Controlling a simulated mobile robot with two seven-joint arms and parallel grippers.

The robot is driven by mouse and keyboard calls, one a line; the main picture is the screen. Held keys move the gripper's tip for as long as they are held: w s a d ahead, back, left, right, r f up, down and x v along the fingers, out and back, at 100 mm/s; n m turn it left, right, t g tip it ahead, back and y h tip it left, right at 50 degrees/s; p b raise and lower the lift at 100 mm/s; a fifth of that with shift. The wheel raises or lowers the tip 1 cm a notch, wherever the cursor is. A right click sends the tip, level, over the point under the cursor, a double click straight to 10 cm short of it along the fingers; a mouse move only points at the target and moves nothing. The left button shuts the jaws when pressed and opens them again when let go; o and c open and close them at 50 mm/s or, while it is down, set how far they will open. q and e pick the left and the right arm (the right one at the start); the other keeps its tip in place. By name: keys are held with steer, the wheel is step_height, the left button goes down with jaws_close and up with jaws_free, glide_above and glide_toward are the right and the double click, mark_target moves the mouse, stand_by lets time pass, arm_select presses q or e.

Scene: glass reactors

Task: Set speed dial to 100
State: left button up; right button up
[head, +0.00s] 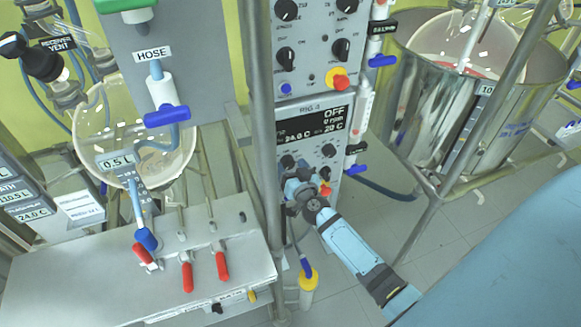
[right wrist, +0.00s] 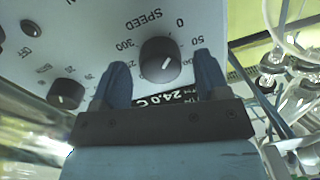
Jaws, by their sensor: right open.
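The speed dial (right wrist: 160,60) is a round black knob with a white pointer line, under the upside-down word SPEED in the right wrist view. The marks 0, 50 and 300 are readable around it; the marks on the gripper's side are partly hidden by the fingers. The pointer line slants toward the gripper side, but I cannot read its exact value. My right gripper (right wrist: 162,82) is open, with one finger on each side of the dial; contact is not clear. In the head view it (head: 293,184) is at the lower control panel (head: 312,113). My left gripper is not in view.
The panel display (head: 313,124) reads OFF, 0 rpm and 24.0 C. Another black knob (right wrist: 66,93) sits beside the dial. A yellow-red button (head: 339,82) is above. A metal post (head: 264,130) stands left of the panel, and a steel vessel (head: 440,110) to the right.

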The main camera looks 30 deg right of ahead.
steer(key=shift+w, duration=0.3)
steer(key=c, duration=0.9)
